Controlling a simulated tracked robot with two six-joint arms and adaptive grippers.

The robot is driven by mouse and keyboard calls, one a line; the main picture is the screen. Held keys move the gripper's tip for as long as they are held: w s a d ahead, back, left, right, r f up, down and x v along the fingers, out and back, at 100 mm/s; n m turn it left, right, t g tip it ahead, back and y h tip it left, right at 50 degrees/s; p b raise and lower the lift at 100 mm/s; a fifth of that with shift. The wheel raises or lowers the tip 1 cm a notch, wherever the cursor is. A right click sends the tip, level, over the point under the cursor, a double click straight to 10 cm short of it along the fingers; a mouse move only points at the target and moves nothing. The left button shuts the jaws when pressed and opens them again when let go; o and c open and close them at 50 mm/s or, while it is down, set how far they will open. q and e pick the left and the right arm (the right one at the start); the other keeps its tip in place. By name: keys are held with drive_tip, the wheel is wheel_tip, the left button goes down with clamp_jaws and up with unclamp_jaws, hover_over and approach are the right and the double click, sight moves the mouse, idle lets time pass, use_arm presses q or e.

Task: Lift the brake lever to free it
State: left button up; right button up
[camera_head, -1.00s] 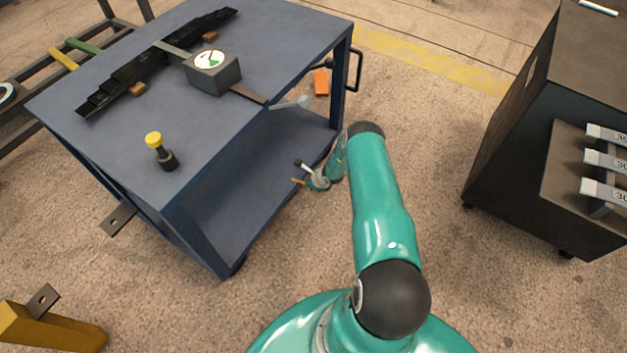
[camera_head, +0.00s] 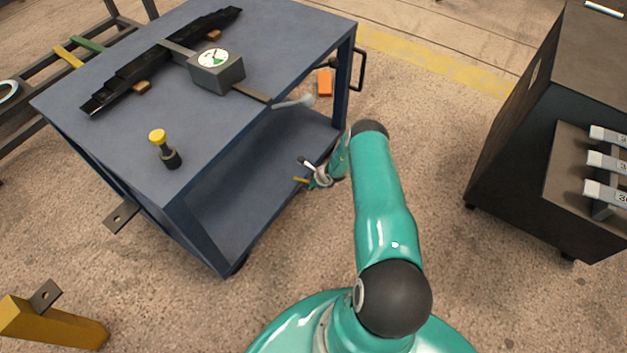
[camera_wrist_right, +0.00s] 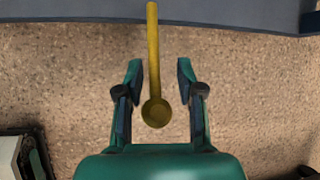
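The brake lever is a yellow bar with a round knob end; in the right wrist view the lever (camera_wrist_right: 154,60) hangs from the top edge toward the middle. In the head view a small yellow piece of the lever (camera_head: 300,181) shows by the lower shelf edge of the blue cart (camera_head: 110,150). My right gripper (camera_wrist_right: 160,75) is open, with one finger on each side of the lever and visible gaps between. In the head view the right gripper (camera_head: 310,172) is low beside the cart, partly hidden by my arm. My left gripper is not in view.
On the cart top are a stack of dark leaf springs (camera_head: 150,70), a grey gauge box (camera_head: 216,76) and a yellow-capped post (camera_head: 165,150). A dark cabinet (camera_head: 520,140) stands at the right. A yellow beam (camera_head: 50,328) lies lower left. Floor between cart and cabinet is clear.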

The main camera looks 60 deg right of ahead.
drive_tip(key=shift+s+a, duration=0.1)
drive_tip(key=shift+s+r, duration=0.1)
drive_tip(key=shift+r, duration=0.1)
drive_tip(key=v, duration=1.1)
drive_tip(key=shift+r, duration=0.2)
